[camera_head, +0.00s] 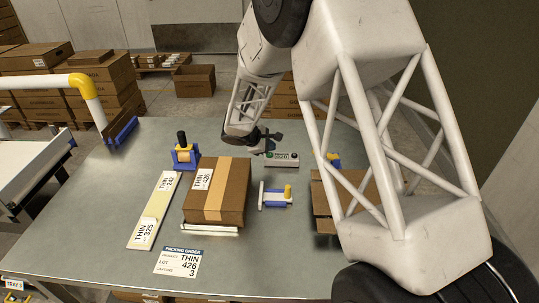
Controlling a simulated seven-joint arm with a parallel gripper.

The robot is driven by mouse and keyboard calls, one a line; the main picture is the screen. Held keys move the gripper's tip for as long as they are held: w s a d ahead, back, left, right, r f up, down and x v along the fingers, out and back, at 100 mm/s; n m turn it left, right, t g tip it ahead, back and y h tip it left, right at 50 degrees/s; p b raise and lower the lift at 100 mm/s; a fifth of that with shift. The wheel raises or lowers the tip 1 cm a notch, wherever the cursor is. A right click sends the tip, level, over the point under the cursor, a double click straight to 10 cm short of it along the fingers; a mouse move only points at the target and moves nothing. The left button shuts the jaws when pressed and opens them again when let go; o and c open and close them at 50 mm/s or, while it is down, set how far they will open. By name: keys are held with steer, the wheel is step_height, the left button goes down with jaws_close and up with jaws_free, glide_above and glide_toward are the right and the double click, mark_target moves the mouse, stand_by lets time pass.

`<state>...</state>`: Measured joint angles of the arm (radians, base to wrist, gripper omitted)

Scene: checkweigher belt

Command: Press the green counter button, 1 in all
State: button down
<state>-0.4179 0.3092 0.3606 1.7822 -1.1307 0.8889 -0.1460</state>
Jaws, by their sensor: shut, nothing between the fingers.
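A small grey counter box (289,161) with a dark display stands near the middle of the far part of the metal table. A small green button (269,155) shows at its left end. My gripper (258,149) is a dark shape at the end of my white arm, pointing down just above and left of the counter box. Its fingers are small and dark here and look closed, with nothing seen between them. I cannot tell whether the fingertips touch the button.
A taped carton (232,190) labelled THIN 426 stands front left of the counter. My arm partly hides another carton (323,205).

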mark_target(270, 155)
steer(key=shift+f, duration=0.8)
stand_by(1.9)
steer(key=shift+r, duration=0.8)
steer(key=shift+r, duration=0.1)
steer(key=shift+r, duration=2.4)
steer(key=shift+d+r, duration=0.1)
